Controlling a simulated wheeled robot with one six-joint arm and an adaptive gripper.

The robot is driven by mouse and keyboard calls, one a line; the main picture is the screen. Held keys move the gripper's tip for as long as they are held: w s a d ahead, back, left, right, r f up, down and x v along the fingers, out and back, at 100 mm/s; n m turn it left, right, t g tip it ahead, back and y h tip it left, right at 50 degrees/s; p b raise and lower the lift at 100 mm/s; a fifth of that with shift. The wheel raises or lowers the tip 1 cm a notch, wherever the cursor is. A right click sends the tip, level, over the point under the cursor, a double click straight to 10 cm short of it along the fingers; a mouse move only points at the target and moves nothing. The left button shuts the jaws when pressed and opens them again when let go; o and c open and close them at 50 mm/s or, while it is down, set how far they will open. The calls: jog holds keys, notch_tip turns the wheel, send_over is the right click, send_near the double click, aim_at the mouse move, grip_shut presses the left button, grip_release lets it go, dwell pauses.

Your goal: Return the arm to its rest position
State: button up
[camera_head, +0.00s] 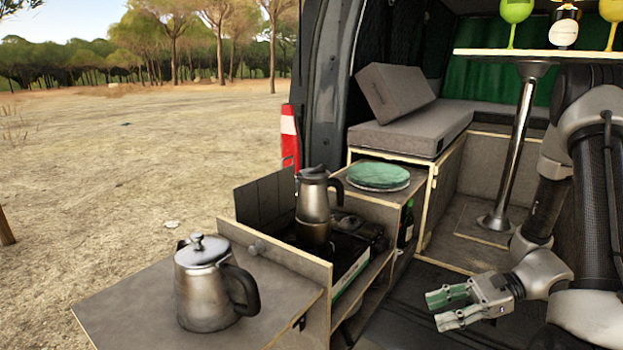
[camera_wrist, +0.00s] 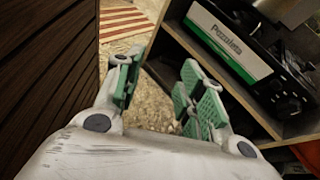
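My gripper (camera_head: 441,309) is at the lower right of the head view, with its green-padded fingers pointing left. It is low inside the van, to the right of the kitchen unit and below its top. In the wrist view, the two fingers of my gripper (camera_wrist: 160,88) stand apart with nothing between them, so it is open and empty. My arm (camera_head: 592,190) is folded along the right edge of the head view, its upper part bent back near the table.
A kettle (camera_head: 208,285) stands on the fold-out board (camera_head: 120,312). A moka pot (camera_head: 314,205) stands on the stove (camera_head: 357,232); the stove box (camera_wrist: 228,40) shows in the wrist view. Green plates (camera_head: 378,176) lie behind. A table (camera_head: 545,54) carries glasses and a bottle.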

jog(key=s+d+r+n+g+h, duration=0.3)
jog(key=s+d+r+n+h, duration=0.6)
jog(key=r+n, duration=0.25)
notch_tip(320, 180, up, 14)
jog(key=s+a+n+t+h, duration=0.2)
jog(key=n+t+h, duration=0.2)
jog(key=t, duration=0.3)
jog(key=shift+s+n+h, duration=0.15)
jog(key=shift+n+h, duration=0.15)
jog(key=shift+n, duration=0.45)
